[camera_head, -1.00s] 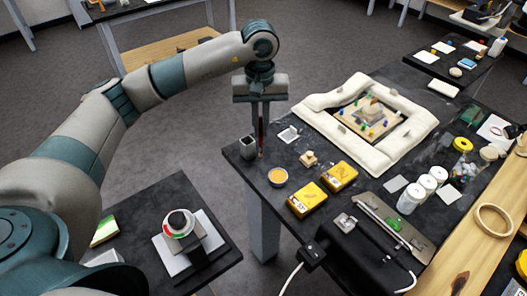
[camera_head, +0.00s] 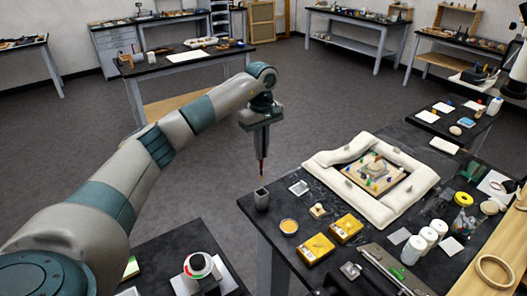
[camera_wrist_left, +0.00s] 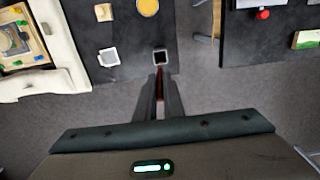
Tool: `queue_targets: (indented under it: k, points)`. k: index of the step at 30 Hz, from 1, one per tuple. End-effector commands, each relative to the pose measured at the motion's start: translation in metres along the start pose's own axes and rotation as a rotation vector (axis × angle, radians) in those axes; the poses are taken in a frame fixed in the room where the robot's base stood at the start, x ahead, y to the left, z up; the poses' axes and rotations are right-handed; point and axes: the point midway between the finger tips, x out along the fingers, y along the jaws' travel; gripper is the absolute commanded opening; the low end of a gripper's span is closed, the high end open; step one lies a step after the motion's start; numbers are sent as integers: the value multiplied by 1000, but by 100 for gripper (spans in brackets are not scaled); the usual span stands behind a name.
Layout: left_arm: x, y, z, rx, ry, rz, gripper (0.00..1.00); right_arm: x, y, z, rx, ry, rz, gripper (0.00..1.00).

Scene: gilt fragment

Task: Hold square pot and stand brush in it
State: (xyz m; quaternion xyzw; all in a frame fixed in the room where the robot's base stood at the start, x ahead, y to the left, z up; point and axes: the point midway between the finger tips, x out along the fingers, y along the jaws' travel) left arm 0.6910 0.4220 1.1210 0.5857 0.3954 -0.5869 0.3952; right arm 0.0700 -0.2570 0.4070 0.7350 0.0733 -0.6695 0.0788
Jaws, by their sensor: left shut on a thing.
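The dark grey square pot (camera_head: 261,199) stands upright at the near left corner of the black work table. It also shows in the left wrist view (camera_wrist_left: 160,57), with its open top facing the camera. My left gripper (camera_head: 262,157) points down and is shut on a thin brush with a reddish handle (camera_head: 262,169). The brush hangs upright, its lower end appearing just above and behind the pot, outside it. In the left wrist view the brush (camera_wrist_left: 160,88) lies between the fingers, its tip partly hidden. My right gripper is out of view.
A small white square tray (camera_head: 299,188), a round yellow dish (camera_head: 288,227) and two yellow boxes (camera_head: 316,248) lie near the pot. White padded bolsters (camera_head: 412,200) surround a board with a fragment. Floor is open beyond the table's left edge.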

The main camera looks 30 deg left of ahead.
Motion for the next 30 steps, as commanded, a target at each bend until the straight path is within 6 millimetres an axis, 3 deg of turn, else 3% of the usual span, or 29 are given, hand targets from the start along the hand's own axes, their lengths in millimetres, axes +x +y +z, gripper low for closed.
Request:
queue_targets:
  k: [8,30]
  points:
    - [1,0,0,1,1,0,0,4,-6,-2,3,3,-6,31]
    - [30,0,1,1,-1,0,0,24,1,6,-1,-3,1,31]
